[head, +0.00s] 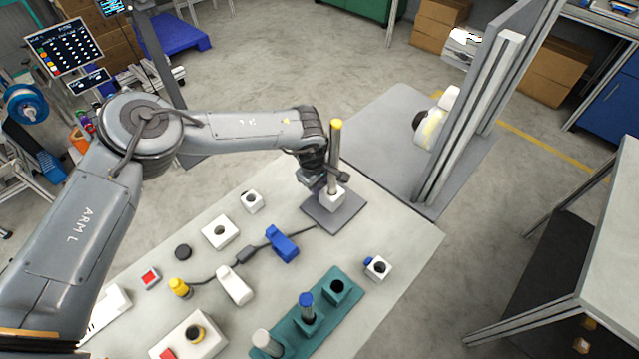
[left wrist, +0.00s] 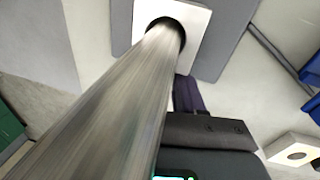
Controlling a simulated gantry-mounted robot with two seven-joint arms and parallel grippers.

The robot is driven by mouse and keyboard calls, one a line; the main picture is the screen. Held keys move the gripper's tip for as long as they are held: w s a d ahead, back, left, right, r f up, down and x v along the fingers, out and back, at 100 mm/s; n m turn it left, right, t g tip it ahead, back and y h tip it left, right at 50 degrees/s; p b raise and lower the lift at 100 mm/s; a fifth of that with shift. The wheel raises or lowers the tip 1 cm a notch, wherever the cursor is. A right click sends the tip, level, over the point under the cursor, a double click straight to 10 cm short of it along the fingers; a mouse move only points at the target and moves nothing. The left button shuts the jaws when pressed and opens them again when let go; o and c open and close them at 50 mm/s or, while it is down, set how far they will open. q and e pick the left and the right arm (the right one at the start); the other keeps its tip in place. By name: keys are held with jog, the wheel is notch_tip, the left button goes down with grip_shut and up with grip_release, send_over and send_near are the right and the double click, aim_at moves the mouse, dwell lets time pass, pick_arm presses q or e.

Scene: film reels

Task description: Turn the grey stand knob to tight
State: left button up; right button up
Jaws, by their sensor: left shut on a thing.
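The grey stand is a flat grey base plate (head: 347,214) with a white block (head: 333,201) and an upright grey rod (head: 335,155) with a yellow top. My left gripper (head: 318,183) is low beside the rod, on its left, just above the white block. It is shut on what seems to be the stand knob, which the gripper and rod mostly hide. A small dark part (head: 343,177) sticks out right of the rod. In the left wrist view the rod (left wrist: 110,100) crosses in front of the dark gripper finger (left wrist: 187,95). My right gripper is not seen.
On the table's near side lie a blue part (head: 282,244), white blocks (head: 220,232), a dark cable and a teal rack (head: 285,338) with a blue-topped piece. A small white block (head: 378,268) stands near the right edge. A tall grey frame (head: 470,120) rises behind.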

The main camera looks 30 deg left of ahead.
pick_arm(q)
jog(key=shift+s+a+t+h+p, duration=0.15)
jog(key=shift+s+t+h+p, duration=0.15)
jog(key=shift+t+p, duration=0.5)
jog(key=shift+c, duration=0.2)
jog(key=shift+f+t, duration=0.1)
jog(key=shift+t, duration=0.2)
jog(key=shift+f+t, duration=0.1)
jog(key=shift+t, duration=0.4)
jog(key=shift+f+t+h, duration=0.1)
jog(key=shift+t+h, duration=0.2)
jog(key=o, duration=1)
jog(key=shift+r, duration=0.2)
jog(key=shift+o, duration=0.2)
jog(key=shift+w, duration=0.1)
